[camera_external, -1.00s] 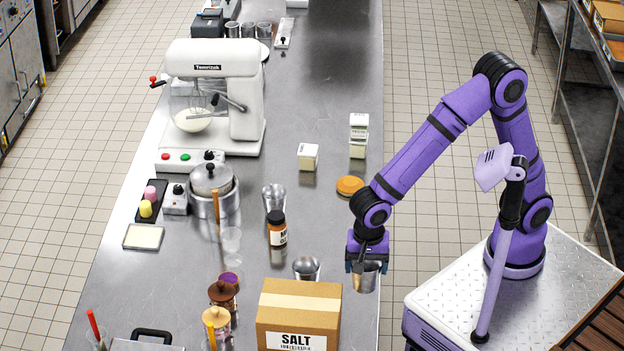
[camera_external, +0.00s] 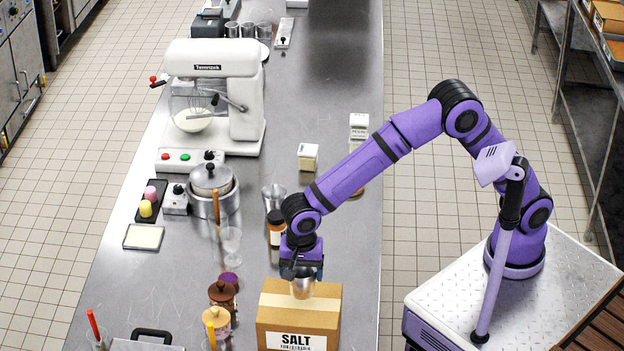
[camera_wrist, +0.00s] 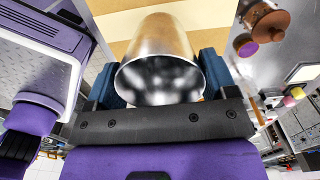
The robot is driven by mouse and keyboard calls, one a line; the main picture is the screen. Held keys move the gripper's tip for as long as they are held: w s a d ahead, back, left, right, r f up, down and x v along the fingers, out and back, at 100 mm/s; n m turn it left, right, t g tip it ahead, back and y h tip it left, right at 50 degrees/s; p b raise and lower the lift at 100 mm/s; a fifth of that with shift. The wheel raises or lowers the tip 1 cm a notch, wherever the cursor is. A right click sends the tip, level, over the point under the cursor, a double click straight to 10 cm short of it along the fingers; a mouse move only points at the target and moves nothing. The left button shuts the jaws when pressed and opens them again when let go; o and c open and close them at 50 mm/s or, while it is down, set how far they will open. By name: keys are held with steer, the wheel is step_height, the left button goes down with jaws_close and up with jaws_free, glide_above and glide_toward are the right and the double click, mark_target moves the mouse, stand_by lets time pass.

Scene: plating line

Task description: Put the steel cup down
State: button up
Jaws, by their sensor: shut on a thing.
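The steel cup (camera_external: 303,287) is held in my gripper (camera_external: 301,268), upright or nearly so. In the external view the cup overlaps the back part of the top of the salt box (camera_external: 275,312). I cannot tell whether the cup touches the box. In the wrist view my gripper (camera_wrist: 158,82) has its blue fingers on both sides of the cup (camera_wrist: 160,45), with tan cardboard behind it. Another steel cup (camera_external: 272,194) stands farther back on the steel counter (camera_external: 330,120).
A dark jar (camera_external: 276,230) stands just behind my gripper, partly hidden by my arm. The counter right of the box (camera_external: 360,300) is bare. A white mixer (camera_external: 215,95) stands farther back.

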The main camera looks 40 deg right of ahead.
steer(key=shift+w+a+f, duration=0.15)
steer(key=shift+w+a, duration=0.1)
steer(key=shift+a, duration=0.05)
steer(key=shift+f, duration=1.65)
steer(key=o, duration=0.9)
steer(key=shift+f, duration=0.1)
step_height(320, 180, up, 12)
steer(key=shift+r, duration=0.15)
